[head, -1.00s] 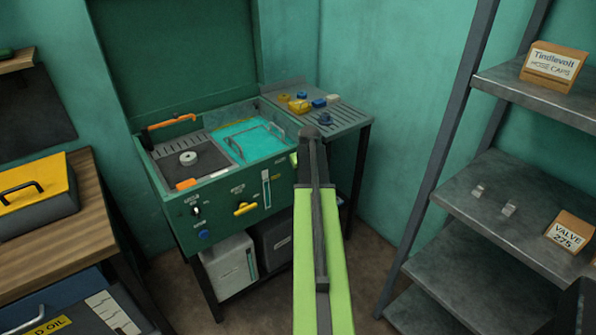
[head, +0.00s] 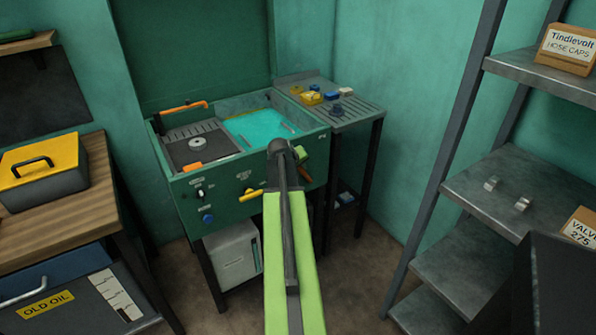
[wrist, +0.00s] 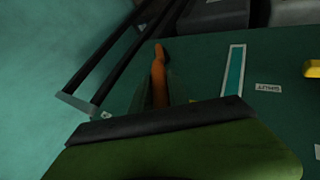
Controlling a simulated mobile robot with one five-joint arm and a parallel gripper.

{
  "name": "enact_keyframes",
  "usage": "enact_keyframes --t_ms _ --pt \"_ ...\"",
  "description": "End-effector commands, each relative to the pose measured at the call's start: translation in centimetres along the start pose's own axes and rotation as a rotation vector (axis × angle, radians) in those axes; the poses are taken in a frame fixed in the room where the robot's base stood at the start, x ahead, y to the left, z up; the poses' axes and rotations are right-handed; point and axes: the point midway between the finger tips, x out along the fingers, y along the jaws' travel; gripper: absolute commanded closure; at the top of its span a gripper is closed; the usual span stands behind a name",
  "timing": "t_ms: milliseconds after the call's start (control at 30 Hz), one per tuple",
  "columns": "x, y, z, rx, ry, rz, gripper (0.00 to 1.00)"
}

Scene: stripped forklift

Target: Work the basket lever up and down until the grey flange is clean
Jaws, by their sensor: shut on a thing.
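The green wash station's right basin (head: 255,126) holds bright cyan liquid. Part of a thin basket rail (head: 290,127) shows at its right side; most of the basket is hidden under the liquid. The basket lever (head: 304,175) has an orange-red grip at the right end of the front panel. It also shows in the wrist view (wrist: 158,78), its lower part hidden behind my gripper. My gripper (head: 300,154) is shut on the lever, partly hidden by my arm. A small round grey part (head: 197,143) lies on the left grille; I cannot tell whether it is the flange.
A ribbed side table (head: 350,115) with small yellow and blue parts adjoins the station's right. Metal shelves (head: 510,190) stand at right, a wooden bench (head: 100,200) with a yellow-lidded box (head: 45,165) at left. Floor is open between them.

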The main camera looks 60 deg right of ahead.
Motion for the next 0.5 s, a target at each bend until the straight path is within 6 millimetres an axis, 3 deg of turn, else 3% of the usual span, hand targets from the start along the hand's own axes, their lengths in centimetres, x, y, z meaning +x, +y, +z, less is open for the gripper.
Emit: enact_keyframes --t_ms 167,200,300,367,500 --pt "0.04 -0.03 -0.49 0.006 0.012 -0.005 1.0" --pt "0.06 0.02 -0.47 0.007 0.012 -0.004 0.78" --pt "0.15 0.25 -0.33 0.008 0.009 -0.002 0.65" --pt "0.2 0.39 -0.22 0.008 0.007 -0.001 0.58" --pt "0.3 0.67 -0.02 0.01 0.004 0.001 0.58"
